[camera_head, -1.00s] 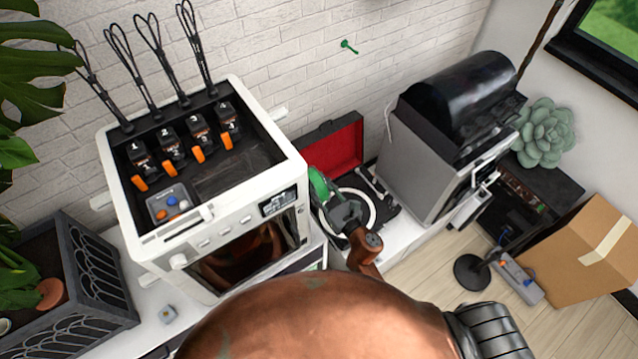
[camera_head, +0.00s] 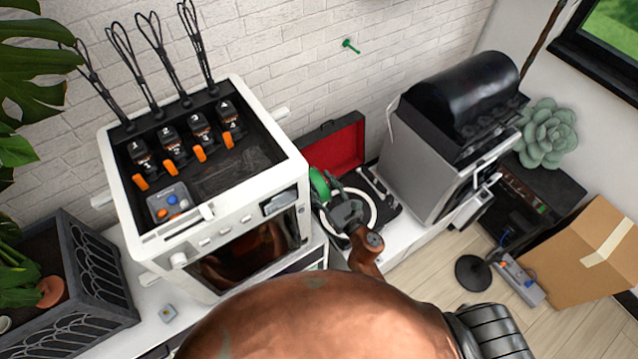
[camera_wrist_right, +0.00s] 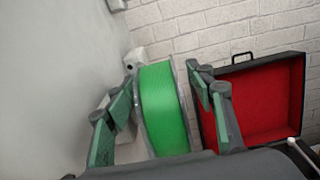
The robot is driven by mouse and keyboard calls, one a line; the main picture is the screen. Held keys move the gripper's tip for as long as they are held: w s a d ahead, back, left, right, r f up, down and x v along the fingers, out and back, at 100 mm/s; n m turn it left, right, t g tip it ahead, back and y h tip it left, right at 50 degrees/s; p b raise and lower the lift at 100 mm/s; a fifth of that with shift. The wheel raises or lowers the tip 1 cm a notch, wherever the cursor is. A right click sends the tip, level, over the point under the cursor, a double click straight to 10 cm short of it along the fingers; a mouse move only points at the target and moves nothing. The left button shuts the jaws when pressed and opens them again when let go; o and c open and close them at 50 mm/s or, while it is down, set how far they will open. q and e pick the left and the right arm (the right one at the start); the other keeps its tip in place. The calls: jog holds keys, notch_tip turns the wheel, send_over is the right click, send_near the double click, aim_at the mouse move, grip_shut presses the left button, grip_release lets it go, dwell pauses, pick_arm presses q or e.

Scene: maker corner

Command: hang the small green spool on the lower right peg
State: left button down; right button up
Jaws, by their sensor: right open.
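The green spool (camera_wrist_right: 163,108) has clear flanges and stands between the two fingers of my right gripper (camera_wrist_right: 158,84) in the wrist view. The fingers are open, one on each side of it, and a gap shows on the right. In the head view the spool (camera_head: 319,186) shows partly, beside the white printer's right side, with my right gripper (camera_head: 334,192) at it. What holds the spool up is hidden. One green peg (camera_head: 350,46) sticks out of the white brick wall; no other peg is in view. My left gripper is not in view.
The white printer (camera_head: 150,244) stands left of the spool. An open black case with red lining (camera_head: 335,150) lies behind my gripper. A grey machine with a black drum (camera_head: 412,150) stands to the right. The wall around the peg is clear.

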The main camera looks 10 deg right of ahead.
jog(key=shift+a+f, duration=0.1)
jog(key=shift+f, duration=0.05)
jog(key=shift+s+f, duration=0.1)
jog(key=shift+s, duration=0.2)
jog(key=v, duration=1.1)
jog(key=shift+s+d+r, duration=0.2)
jog(key=shift+s+r, duration=0.05)
jog(key=shift+r, duration=0.05)
